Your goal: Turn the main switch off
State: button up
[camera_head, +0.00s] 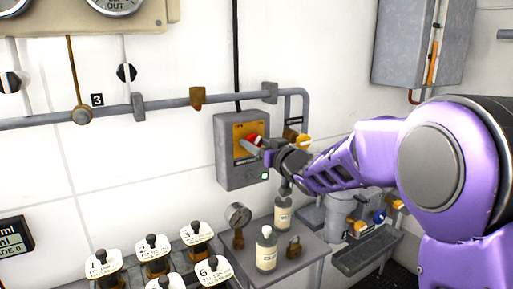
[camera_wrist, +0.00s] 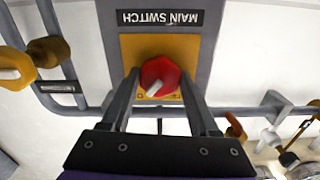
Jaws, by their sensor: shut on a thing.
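The main switch is a grey wall box (camera_head: 228,165) with an orange plate (camera_head: 240,131) and a red rotary knob (camera_head: 254,138). In the wrist view, which is upside down, the red knob (camera_wrist: 160,73) sits on the orange plate (camera_wrist: 190,48), by the label "MAIN SWITCH" (camera_wrist: 160,19). A pale pointer on the knob lies diagonally. My gripper (camera_head: 256,147) is at the front of the box. In the wrist view, its two fingers (camera_wrist: 158,77) are either side of the knob, shut on it. In the head view, the gripper partly hides the knob.
A pipe (camera_head: 160,107) runs along the wall above the box. A grey cabinet (camera_head: 408,45) hangs upper right.

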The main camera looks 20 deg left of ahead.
jog(key=n+b, duration=0.3)
jog(key=n, duration=0.1)
jog(key=shift+f+b, duration=0.2)
jog(key=shift+b, duration=0.2)
jog(key=n+b, duration=0.3)
jog(key=n, duration=0.5)
jog(key=shift+r+b, duration=0.15)
jog(key=shift+b, duration=0.2)
jog(key=n, duration=0.4)
jog(key=shift+n, duration=0.3)
jog(key=o, duration=1.4)
jog(key=shift+c, duration=0.2)
jog(key=shift+s+d, duration=0.1)
jog(key=shift+s, duration=0.05)
